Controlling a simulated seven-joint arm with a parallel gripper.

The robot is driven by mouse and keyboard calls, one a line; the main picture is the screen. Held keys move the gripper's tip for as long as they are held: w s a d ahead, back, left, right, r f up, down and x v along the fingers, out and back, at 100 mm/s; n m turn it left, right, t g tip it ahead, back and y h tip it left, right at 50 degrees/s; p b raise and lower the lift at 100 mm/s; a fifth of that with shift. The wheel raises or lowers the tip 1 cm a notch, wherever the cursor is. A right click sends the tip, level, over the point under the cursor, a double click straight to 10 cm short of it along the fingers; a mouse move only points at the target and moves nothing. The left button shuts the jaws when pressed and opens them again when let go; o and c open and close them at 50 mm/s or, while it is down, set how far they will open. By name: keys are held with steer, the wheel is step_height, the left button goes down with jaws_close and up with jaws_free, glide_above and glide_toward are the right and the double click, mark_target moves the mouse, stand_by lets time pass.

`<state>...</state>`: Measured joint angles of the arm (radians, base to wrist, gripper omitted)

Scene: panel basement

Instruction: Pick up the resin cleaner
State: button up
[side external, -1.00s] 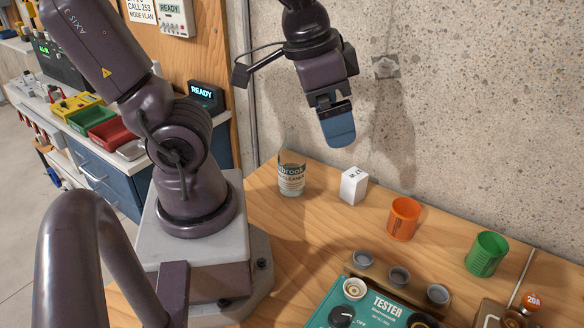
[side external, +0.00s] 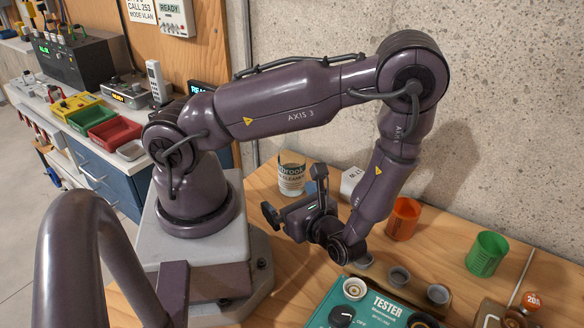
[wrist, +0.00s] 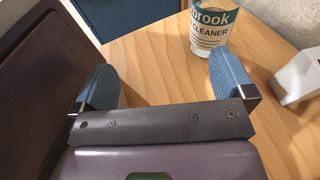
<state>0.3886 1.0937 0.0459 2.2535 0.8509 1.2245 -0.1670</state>
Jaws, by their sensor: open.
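The resin cleaner (side external: 291,180) is a clear container with a dark and white label reading "CLEANER". It stands upright on the wooden bench near the wall, close to my base. In the wrist view the cleaner (wrist: 211,28) is at the top, right of centre, beyond the right finger, its top cut off by the frame edge. My gripper (side external: 293,196) is low over the bench, on the near side of the cleaner. In the wrist view its blue-padded fingers (wrist: 165,78) are spread wide, with only bare bench between them. The cleaner is not between the fingers.
A white box (side external: 351,181) stands right of the cleaner, partly behind my arm. An orange cup (side external: 404,220) and a green cup (side external: 487,254) stand farther right. A teal tester (side external: 365,309) and a holder with grey cups (side external: 399,276) are at the front.

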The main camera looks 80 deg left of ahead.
mark_target(292, 162)
steer(key=a+f+m+t+y, duration=0.1)
steer(key=w+a+f+m+t+y, duration=0.1)
steer(key=m+t, duration=0.1)
steer(key=shift+y, duration=0.3)
steer(key=shift+w+r+m+t, duration=0.1)
steer(key=shift+w+m+t, duration=0.5)
steer(key=shift+w+t, duration=0.45)
steer(key=shift+w+a+r+y, duration=0.1)
steer(key=shift+w+a+y, duration=0.1)
steer(key=shift+a+y, duration=0.1)
steer(key=a, duration=1.2)
steer(key=shift+s+a, duration=0.25)
steer(key=shift+s, duration=0.15)
steer(key=c, duration=1.1)
steer(key=shift+c, duration=0.2)
steer(key=shift+r, duration=0.15)
